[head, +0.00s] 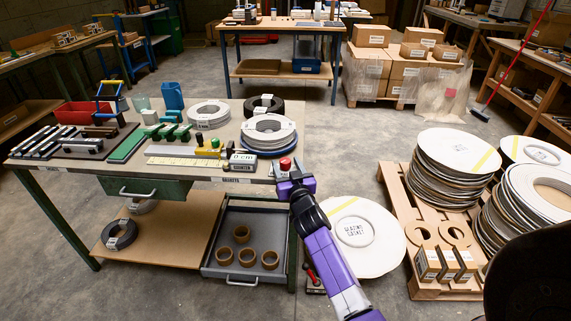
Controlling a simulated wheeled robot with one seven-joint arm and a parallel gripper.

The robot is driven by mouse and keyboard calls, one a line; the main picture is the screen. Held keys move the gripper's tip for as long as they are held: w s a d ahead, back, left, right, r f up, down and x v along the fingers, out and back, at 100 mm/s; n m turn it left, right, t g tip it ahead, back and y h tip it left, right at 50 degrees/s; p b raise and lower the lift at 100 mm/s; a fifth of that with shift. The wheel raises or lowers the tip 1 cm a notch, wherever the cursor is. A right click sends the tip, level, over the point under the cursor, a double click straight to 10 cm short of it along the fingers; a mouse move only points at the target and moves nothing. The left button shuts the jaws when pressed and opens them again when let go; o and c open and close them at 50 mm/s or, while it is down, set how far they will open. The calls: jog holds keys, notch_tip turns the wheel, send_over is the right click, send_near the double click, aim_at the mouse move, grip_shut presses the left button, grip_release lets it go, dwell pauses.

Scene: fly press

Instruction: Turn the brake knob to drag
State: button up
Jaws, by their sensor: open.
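A red round knob (285,163) sits on a small grey block at the right front corner of the workbench (200,174). It may be the brake knob; any marking on it is too small to read. My gripper (292,172), at the end of my purple arm, is just in front of this knob and overlaps it in the picture. It is open, and I see nothing held in it. My gripper hides part of the block. I cannot tell whether the fingers touch the knob.
A display block (243,159) stands left of the knob, with white rings (268,130) behind. An open grey drawer (243,250) with several brown rolls juts out below. A large round gasket (352,236) and a loaded pallet (398,188) lie to the right. Floor shows between.

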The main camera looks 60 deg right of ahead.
jog(key=shift+x, duration=0.85)
jog(key=shift+c, duration=0.3)
grip_shut()
